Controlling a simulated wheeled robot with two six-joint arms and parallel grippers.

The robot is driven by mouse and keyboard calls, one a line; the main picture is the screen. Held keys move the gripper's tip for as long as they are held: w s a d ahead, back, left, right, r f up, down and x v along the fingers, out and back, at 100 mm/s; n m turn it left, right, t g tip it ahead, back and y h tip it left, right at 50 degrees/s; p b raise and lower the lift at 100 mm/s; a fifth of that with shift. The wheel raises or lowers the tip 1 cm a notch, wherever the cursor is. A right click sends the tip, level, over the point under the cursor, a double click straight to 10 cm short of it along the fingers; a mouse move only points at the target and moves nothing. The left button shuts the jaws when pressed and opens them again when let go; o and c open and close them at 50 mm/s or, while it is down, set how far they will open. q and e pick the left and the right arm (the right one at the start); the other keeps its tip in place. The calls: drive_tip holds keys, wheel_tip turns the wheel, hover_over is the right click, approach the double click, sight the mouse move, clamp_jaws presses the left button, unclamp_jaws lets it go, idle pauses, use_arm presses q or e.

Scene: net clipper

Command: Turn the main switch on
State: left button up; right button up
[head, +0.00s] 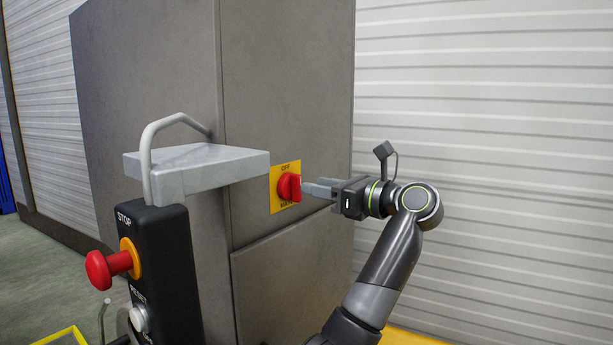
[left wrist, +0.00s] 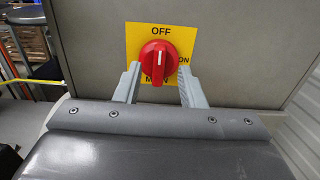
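The main switch is a red rotary knob (head: 289,187) on a yellow plate (head: 278,207) on the grey cabinet. In the left wrist view the knob (left wrist: 158,61) shows its white mark pointing straight up at OFF, with ON to the right. My left gripper (head: 309,189) is in front of the switch, fingers pointing at it. In the left wrist view the gripper (left wrist: 158,80) is open, one finger to each side of the knob's lower part. I cannot tell whether the fingertips touch the knob. My right gripper is not in view.
A black control box (head: 165,270) with a red stop button (head: 108,268) stands at the front left. A grey tray-like plate (head: 195,168) with a bent handle sits above it, left of the switch. A pale ribbed wall (head: 500,120) is behind on the right.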

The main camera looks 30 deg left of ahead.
sight(293, 187)
use_arm(q)
drive_tip(key=a, duration=0.4)
drive_tip(key=shift+w+p, duration=0.15)
drive_tip(key=shift+p, duration=0.25)
clamp_jaws()
